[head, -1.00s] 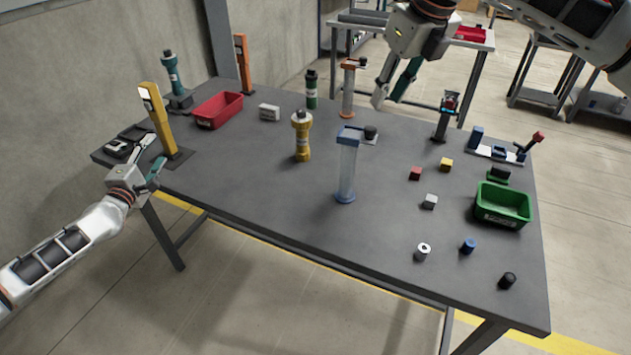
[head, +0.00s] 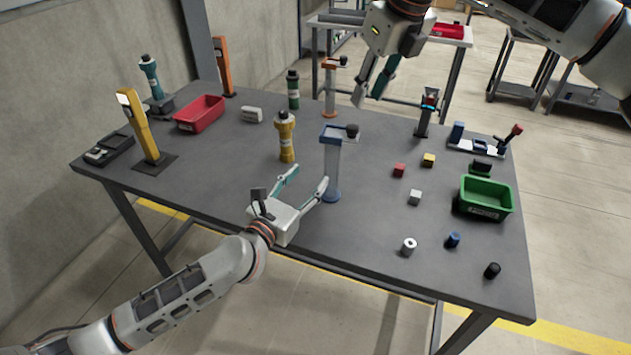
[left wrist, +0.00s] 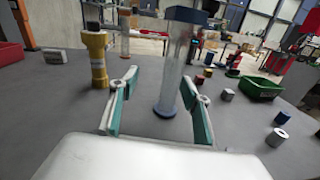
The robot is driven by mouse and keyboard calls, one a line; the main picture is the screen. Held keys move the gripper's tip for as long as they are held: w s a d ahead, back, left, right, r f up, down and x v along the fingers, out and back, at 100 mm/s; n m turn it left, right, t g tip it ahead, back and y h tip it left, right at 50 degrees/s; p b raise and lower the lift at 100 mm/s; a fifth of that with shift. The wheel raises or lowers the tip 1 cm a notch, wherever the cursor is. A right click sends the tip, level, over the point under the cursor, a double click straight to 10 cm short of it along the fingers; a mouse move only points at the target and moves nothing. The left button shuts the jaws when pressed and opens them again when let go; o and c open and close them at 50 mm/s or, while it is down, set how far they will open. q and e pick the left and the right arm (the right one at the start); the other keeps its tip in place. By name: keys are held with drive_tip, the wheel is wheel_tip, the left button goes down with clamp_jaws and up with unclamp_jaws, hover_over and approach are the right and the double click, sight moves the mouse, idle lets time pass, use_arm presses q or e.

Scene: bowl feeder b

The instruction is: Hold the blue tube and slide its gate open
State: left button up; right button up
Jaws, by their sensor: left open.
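The blue tube (head: 332,168) stands upright near the table's middle. It has a clear body, a blue base and a blue top with a small dark knob (head: 352,130) at its right side. It also shows in the left wrist view (left wrist: 177,68), a little beyond the fingers. My left gripper (head: 307,181) is open and empty, just in front of and left of the tube. In the head view its right finger overlaps the tube's lower part; I cannot tell whether they touch. My right gripper (head: 370,92) is open, pointing down above the table's far side.
A yellow bottle (head: 286,137) stands left of the tube and behind my left gripper. A red bin (head: 200,114) and a yellow post (head: 138,125) are at the left. Small blocks and a green bin (head: 487,197) lie to the right. The table's front is clear.

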sight(328, 167)
use_arm(q)
drive_tip(key=shift+s+d+r+h, duration=0.15)
drive_tip(key=shift+s+d+r, duration=0.05)
drive_tip(key=shift+d, duration=0.4)
drive_tip(key=shift+s+d+r+h, duration=0.15)
drive_tip(key=shift+s+d, duration=0.05)
drive_tip(key=shift+d, duration=0.35)
drive_tip(key=shift+w+d, duration=0.2)
drive_tip(key=shift+x, duration=3.6)
